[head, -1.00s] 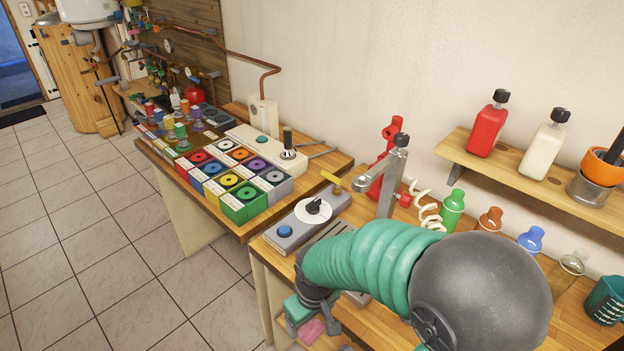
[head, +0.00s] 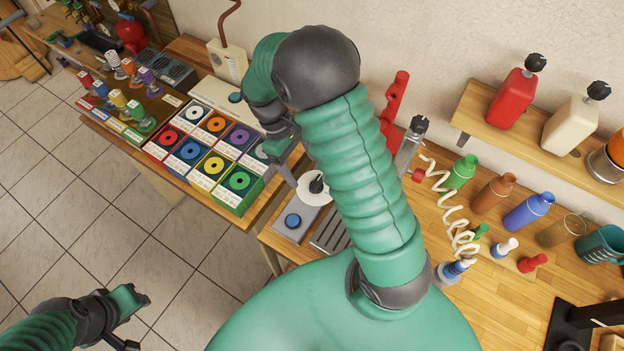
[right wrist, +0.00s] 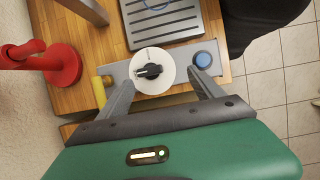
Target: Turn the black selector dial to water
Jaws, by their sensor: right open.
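The black selector dial (head: 317,184) sits on a round white plate on a grey panel, at the left end of the wooden bench. In the right wrist view the dial (right wrist: 149,71) lies between and beyond my right fingertips, its knob lying roughly across the picture. Any markings on the plate are too small to read. My right gripper (head: 288,165) is open and empty near the dial; I see no contact. Its two fingers (right wrist: 160,78) reach toward the plate in the right wrist view. My left gripper (head: 138,318) is open and empty over the floor, lower left.
A blue button (right wrist: 203,59) sits beside the dial, and a yellow handle (right wrist: 102,86) is on its other side. A slotted drip tray (head: 331,232) adjoins the panel. A red stand (head: 395,108) and several coloured bottles stand behind. Colourful boxes (head: 190,150) fill the neighbouring table.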

